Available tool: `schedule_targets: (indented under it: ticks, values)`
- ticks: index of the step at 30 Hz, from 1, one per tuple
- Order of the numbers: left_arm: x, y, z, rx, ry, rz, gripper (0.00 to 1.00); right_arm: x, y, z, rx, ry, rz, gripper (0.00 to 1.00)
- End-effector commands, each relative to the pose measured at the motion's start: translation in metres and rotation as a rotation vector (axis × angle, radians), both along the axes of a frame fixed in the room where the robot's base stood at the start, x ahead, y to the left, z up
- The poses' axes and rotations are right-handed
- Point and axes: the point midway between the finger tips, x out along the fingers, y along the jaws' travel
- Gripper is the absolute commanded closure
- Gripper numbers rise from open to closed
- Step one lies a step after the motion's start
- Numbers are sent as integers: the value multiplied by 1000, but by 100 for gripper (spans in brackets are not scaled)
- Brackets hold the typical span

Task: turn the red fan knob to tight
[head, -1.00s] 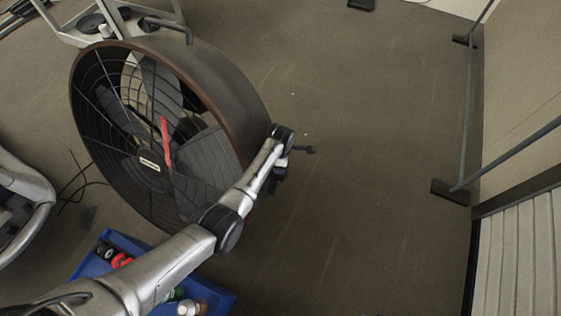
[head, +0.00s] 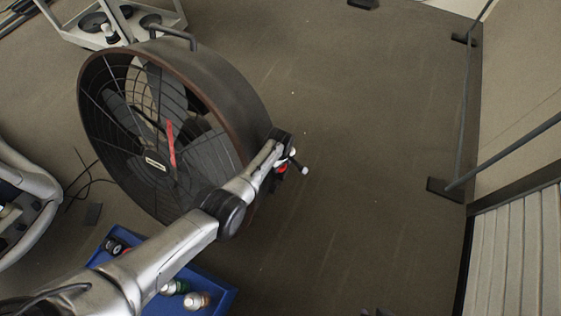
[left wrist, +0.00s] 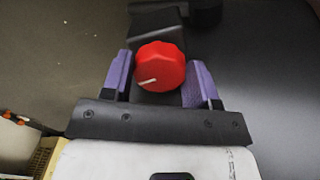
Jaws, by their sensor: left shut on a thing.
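The large round fan (head: 225,85) with a dark wire grille stands left of centre in the head view. My left arm reaches across its front to its right side, where my left gripper (head: 286,169) is. In the left wrist view the red knob (left wrist: 161,64) sits between the two purple fingers of my left gripper (left wrist: 160,80), which is shut on it. A white mark on the knob points to the lower left of that view. In the head view only a bit of red shows at the gripper. My right gripper is not in view.
A blue tray (head: 228,298) with several small bottles lies below my left arm. A light cart (head: 70,38) stands behind the fan at upper left. A metal-framed item (head: 35,185) is at the left edge. The floor right of the fan is clear up to the stand (head: 445,188).

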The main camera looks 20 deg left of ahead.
Motion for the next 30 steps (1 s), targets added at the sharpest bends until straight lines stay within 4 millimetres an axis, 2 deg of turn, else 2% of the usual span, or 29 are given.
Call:
schedule_targets:
  ticks: [10, 27, 28, 30]
  values:
    - [0, 0, 1, -1, 0, -125, 70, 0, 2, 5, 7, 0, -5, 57]
    - [0, 0, 0, -1, 1, -150, 69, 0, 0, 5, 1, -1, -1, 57]
    - [0, 0, 0, 0, 0, -150, 43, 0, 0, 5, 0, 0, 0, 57]
    - [0, 0, 0, 0, 0, -149, 36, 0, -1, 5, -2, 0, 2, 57]
